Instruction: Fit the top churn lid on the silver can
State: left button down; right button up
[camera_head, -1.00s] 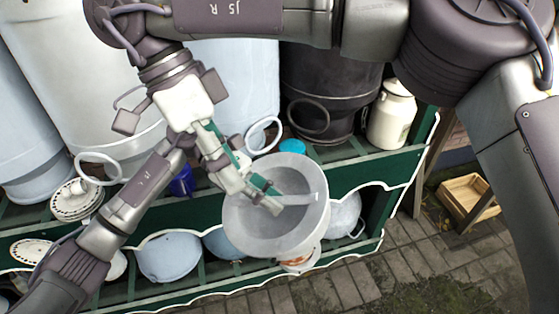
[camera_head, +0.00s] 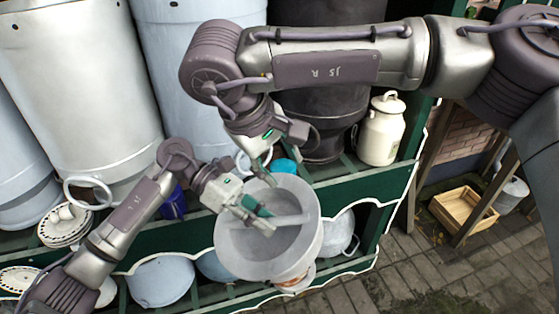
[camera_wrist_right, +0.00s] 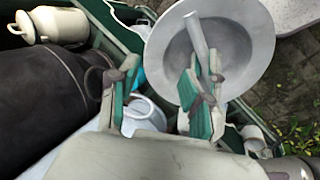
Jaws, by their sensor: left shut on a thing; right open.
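The silver can (camera_head: 75,85) is the big pale metal churn at the left of the head view, standing on the shelf; its top is out of view. The grey lid (camera_head: 240,248), a round dished piece with a bar handle across its hollow, is held in front of the shelf, hollow side facing me. My left gripper (camera_head: 262,220) is shut on the lid's bar handle. My right gripper (camera_head: 272,168) is open and empty just above the lid's upper rim. In the right wrist view the lid (camera_wrist_right: 245,50) lies beyond its spread fingers (camera_wrist_right: 165,88).
A dark churn (camera_head: 320,105) and a small cream can (camera_head: 382,130) stand right of the pale churns. Stacked plates (camera_head: 65,225) and a pale blue bowl (camera_head: 160,280) are on the shelves. A wooden crate (camera_head: 463,211) sits on the paving, which is otherwise mostly open at right.

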aim_at(296, 189)
pick_arm(q)
jog(key=shift+r, duration=0.15)
pick_arm(e)
jog(key=x, duration=1.2)
grip_shut()
pick_arm(q)
jog(key=c, duration=1.4)
grip_release()
pick_arm(e)
jog(key=shift+a+r, duration=0.1)
pick_arm(q)
jog(key=o, duration=0.5)
jog(key=shift+a, duration=0.1)
